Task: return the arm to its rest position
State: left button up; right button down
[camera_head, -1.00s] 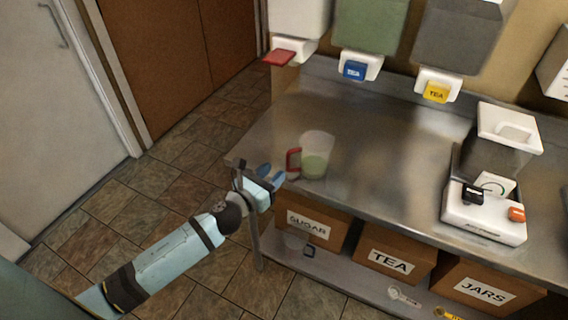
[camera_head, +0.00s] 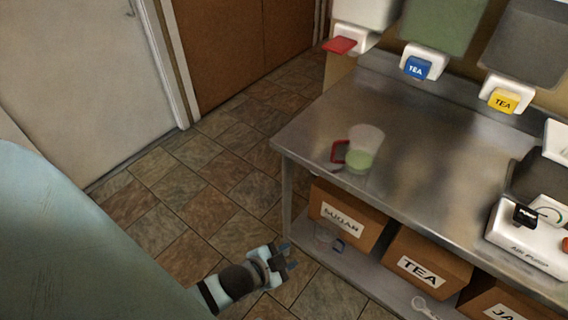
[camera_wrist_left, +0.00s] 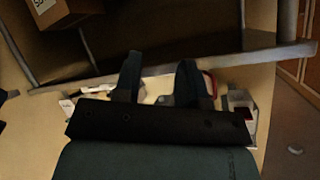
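My left gripper (camera_head: 288,257) is low in the head view, over the tiled floor, left of the metal table and below its top. Its two fingers stand apart, and they also show apart in the left wrist view (camera_wrist_left: 158,82), with nothing seen held between them. A clear jug (camera_head: 366,147) with a red handle and green liquid stands upright on the metal table (camera_head: 430,165), apart from the gripper. My right gripper is in neither view.
Boxes labelled SUGAR (camera_head: 345,214) and TEA (camera_head: 425,268) sit on the lower shelf near the left gripper. Dispensers with red, blue (camera_head: 417,68) and yellow taps hang behind the table. A white air pump (camera_head: 525,240) is at right. The floor (camera_head: 190,200) at left is clear.

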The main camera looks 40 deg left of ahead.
pick_arm(q)
jog(key=s+n, duration=0.1)
jog(key=s+d+f+n, duration=0.1)
jog(key=n, duration=0.1)
jog(key=s+n+g, duration=0.1)
jog(key=n, duration=0.1)
jog(key=shift+d+f, duration=0.35)
jog(key=shift+f, duration=0.05)
